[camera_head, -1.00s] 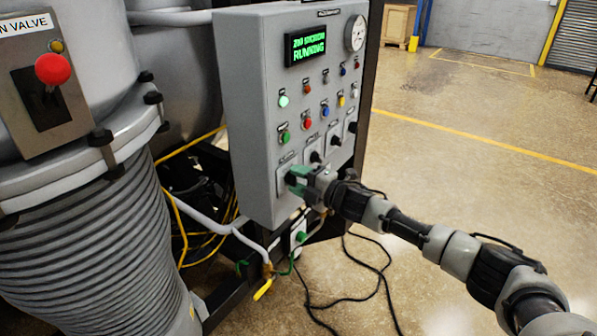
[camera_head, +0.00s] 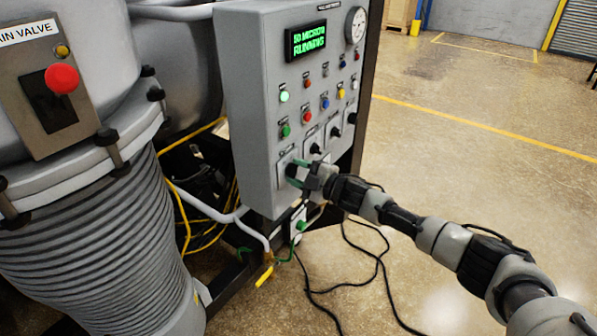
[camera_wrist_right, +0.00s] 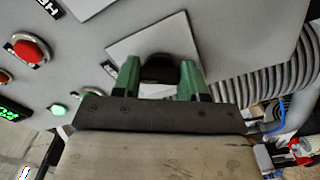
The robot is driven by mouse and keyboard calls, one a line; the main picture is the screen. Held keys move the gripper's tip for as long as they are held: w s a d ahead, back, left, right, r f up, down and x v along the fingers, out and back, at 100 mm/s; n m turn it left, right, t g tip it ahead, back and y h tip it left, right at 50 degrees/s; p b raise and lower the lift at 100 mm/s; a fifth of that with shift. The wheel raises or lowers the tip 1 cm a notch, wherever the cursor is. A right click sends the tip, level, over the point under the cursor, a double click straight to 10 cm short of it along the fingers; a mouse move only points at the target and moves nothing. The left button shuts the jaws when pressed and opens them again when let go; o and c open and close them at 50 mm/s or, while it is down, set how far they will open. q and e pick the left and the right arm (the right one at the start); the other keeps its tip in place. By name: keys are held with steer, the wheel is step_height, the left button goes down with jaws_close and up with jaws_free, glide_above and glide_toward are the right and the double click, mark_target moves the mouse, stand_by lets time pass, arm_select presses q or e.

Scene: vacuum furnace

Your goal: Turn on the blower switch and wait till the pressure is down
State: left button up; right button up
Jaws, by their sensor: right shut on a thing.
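The grey control panel (camera_head: 262,110) stands in the middle of the head view. Its display (camera_head: 306,41) shows green text that seems to read "50 MICRON RUNNING". A row of black rotary switches sits low on the panel. My right gripper (camera_head: 293,176) is shut on the lowest-left black switch knob, which its green fingers mostly hide in the head view. In the right wrist view the knob (camera_wrist_right: 160,70) shows dark between the two green fingers, in front of a light square plate (camera_wrist_right: 150,42). The switch's label is too small to read. My left gripper is out of view.
A round gauge (camera_head: 355,25) is at the panel's top right. Buttons and lamps fill the panel; one lamp (camera_head: 284,96) glows green. A red-knobbed valve box (camera_head: 62,79) and ribbed bellows (camera_head: 90,250) stand at left. Black cables lie on the floor (camera_head: 450,130), which is open to the right.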

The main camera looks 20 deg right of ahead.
steer(key=o, duration=0.9)
steer(key=shift+b+v, duration=1.2)
steer(key=shift+v, duration=4.2)
